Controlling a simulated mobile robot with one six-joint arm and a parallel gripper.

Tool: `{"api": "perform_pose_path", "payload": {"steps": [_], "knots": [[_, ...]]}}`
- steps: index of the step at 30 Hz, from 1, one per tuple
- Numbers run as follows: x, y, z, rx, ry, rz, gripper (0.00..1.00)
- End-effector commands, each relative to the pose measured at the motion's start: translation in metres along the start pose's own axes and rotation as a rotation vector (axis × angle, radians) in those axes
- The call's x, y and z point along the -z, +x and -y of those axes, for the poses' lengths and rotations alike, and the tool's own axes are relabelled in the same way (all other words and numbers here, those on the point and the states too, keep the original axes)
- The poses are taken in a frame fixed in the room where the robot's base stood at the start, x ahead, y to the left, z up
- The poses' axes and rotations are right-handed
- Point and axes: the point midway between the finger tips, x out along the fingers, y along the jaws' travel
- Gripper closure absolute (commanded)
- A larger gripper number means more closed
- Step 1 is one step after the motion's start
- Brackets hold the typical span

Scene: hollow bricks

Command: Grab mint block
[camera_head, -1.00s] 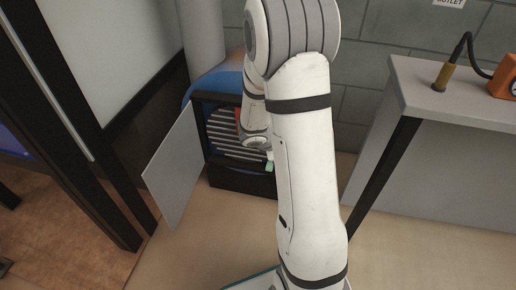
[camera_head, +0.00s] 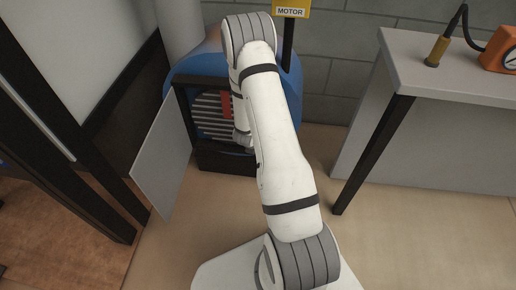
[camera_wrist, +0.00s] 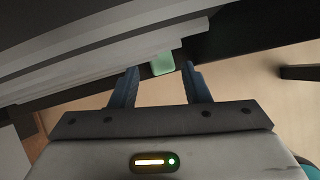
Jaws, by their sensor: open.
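The mint block (camera_wrist: 162,63) shows in the wrist view, just beyond my fingertips and between their lines, against the dark lower edge of the slatted unit. My gripper (camera_wrist: 161,72) is open, with its two blue-grey fingers apart and nothing between them. In the head view my arm hides the block and the gripper, which are at the front of the blue motor housing (camera_head: 181,88).
The housing has a dark frame with grey slats (camera_head: 212,115) and a red part (camera_head: 226,104). A grey panel door (camera_head: 163,160) stands open at its left. A grey table (camera_head: 440,75) with an orange device (camera_head: 499,55) stands right. Floor between is clear.

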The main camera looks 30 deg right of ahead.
Motion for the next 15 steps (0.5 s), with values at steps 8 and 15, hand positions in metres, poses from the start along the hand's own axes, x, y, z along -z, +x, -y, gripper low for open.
{"api": "perform_pose_path", "payload": {"steps": [8, 15], "knots": [[-0.002, 0.037, 0.0, 0.0, -0.001, 0.001, 0.58], [-0.002, 0.036, -0.001, -0.001, -0.001, 0.001, 0.62]]}}
